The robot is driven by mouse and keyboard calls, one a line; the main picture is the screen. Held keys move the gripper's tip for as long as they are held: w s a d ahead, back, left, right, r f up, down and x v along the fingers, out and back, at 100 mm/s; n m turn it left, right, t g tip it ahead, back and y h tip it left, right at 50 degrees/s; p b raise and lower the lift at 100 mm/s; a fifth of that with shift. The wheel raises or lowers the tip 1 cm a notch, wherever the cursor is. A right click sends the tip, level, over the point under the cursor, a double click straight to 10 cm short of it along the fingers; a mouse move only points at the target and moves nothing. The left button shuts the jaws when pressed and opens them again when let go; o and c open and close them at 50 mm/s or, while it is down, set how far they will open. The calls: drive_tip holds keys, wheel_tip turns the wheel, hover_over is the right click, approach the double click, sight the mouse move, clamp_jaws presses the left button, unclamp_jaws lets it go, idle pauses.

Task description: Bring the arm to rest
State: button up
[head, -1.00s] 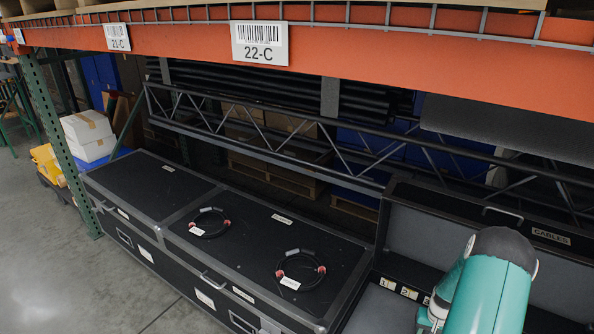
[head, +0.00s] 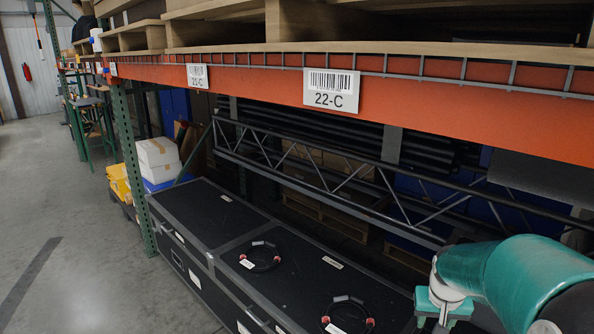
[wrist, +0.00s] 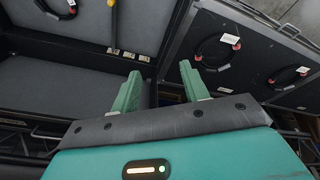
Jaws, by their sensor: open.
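My gripper (wrist: 160,82) shows in the wrist view with its two green fingers apart and nothing between them. Past the fingers lie the edge of an open, grey-lined case on the left and black case lids on the right. My teal arm is at the lower right of the head view, bent over the cases; the fingers cannot be made out there. In the wrist view, a coiled cable (wrist: 217,50) lies on a black lid, and another cable (wrist: 57,6) shows partly inside the open case.
Black cases (head: 205,215) stand in a row under an orange rack beam (head: 250,90) labelled 22-C. A metal truss (head: 330,170) runs behind them. The concrete floor (head: 60,220) at left is clear.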

drive_tip(key=s+a+r+n+t, duration=0.1)
drive_tip(key=s+a+r, duration=0.5)
drive_tip(key=s+a, duration=0.2)
drive_tip(key=s+a+r+n+t+y, duration=0.1)
drive_tip(key=s+a+r+n+t, duration=0.1)
drive_tip(key=s+a+r, duration=0.4)
drive_tip(key=s+a, duration=0.3)
drive_tip(key=a, duration=0.1)
drive_tip(key=shift+a+r+n+y, duration=0.15)
drive_tip(key=shift+a+n+y, duration=0.1)
drive_tip(key=shift+n+y, duration=0.05)
